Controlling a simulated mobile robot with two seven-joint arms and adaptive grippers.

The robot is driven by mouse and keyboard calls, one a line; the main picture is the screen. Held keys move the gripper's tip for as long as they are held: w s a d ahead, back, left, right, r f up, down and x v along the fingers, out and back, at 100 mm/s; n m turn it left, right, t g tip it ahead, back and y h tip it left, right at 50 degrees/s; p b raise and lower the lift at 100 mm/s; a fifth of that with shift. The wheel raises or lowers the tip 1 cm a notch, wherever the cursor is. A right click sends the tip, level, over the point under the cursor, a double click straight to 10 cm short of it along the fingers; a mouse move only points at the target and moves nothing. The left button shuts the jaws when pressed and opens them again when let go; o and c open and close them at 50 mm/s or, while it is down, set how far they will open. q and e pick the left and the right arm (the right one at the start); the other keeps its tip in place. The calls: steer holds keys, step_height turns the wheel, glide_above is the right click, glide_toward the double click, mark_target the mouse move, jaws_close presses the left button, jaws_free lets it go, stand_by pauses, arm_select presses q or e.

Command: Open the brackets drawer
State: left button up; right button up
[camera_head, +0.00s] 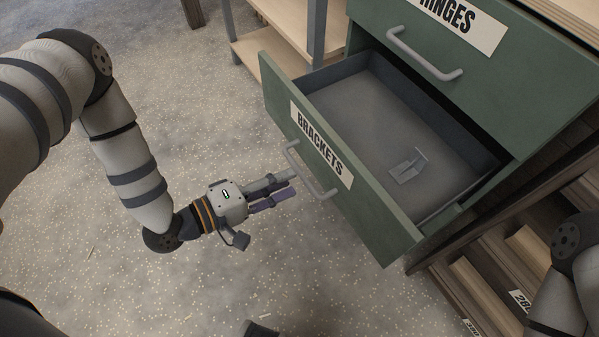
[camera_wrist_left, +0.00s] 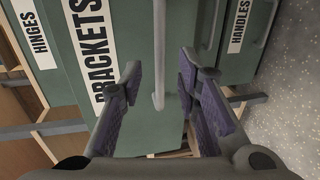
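The green brackets drawer (camera_head: 375,205), with a white BRACKETS label, stands pulled well out. A grey metal bracket (camera_head: 408,166) lies inside on its floor. The drawer's grey bar handle (camera_head: 318,182) is on its front. My left gripper (camera_head: 283,188) is just off the drawer front beside the handle. In the left wrist view its purple-padded fingers (camera_wrist_left: 158,95) are spread apart, with the handle bar (camera_wrist_left: 159,55) showing in the gap between them. The fingers do not appear closed on it. My right gripper cannot be made out; only part of my right arm shows at the lower right.
The shut HINGES drawer (camera_head: 470,70) with its handle is above. A HANDLES drawer (camera_wrist_left: 240,30) shows in the left wrist view. A wooden shelf unit (camera_head: 285,45) stands behind, and wooden bins (camera_head: 480,290) are at lower right. Speckled floor left of the drawer is free.

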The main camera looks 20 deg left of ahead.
arm_select(q)
steer(key=v, duration=0.7)
